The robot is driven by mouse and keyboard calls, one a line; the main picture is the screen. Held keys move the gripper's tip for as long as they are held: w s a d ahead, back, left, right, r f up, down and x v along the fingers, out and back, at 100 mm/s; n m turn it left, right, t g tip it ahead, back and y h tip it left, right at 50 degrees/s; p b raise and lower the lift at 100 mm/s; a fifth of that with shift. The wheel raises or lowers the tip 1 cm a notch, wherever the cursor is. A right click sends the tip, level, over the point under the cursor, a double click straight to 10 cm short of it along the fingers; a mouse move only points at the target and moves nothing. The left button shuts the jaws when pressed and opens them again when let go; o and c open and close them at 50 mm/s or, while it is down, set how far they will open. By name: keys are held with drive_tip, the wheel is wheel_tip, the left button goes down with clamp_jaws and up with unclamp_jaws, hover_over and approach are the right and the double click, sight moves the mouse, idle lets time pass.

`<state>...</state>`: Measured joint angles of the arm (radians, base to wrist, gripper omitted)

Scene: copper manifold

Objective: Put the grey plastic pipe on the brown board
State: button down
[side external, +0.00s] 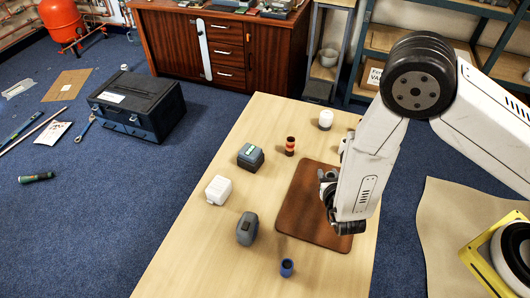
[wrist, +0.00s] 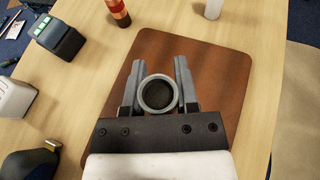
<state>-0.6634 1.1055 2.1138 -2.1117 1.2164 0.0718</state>
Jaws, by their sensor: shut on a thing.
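The grey plastic pipe (wrist: 158,93) shows in the wrist view as a grey ring seen end-on, with a dark inside. My gripper (wrist: 157,82) is shut on it, one finger on each side. The brown board (wrist: 205,60) lies flat on the table under the gripper and pipe. In the side view the brown board (side external: 300,205) is partly covered by my arm, and my gripper (side external: 328,190) is over its right part. The pipe is hard to make out there. I cannot tell whether the pipe touches the board.
On the wooden table (side external: 195,255) stand a dark box-shaped item (side external: 250,157), a white one (side external: 218,190), a grey one (side external: 247,229), a blue cup-like piece (side external: 287,267), an orange-black cylinder (side external: 290,146) and a white cylinder (side external: 326,119). The board's left part is clear.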

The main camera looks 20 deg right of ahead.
drive_tip(key=shift+f, duration=0.85)
drive_tip(key=shift+f, duration=0.1)
drive_tip(key=shift+f, duration=1.7)
drive_tip(key=shift+f, duration=0.1)
drive_tip(key=shift+c, duration=1.8)
unclamp_jaws()
drive_tip(key=shift+s+r, duration=0.1)
drive_tip(key=shift+r, duration=0.1)
drive_tip(key=shift+v, duration=5.95)
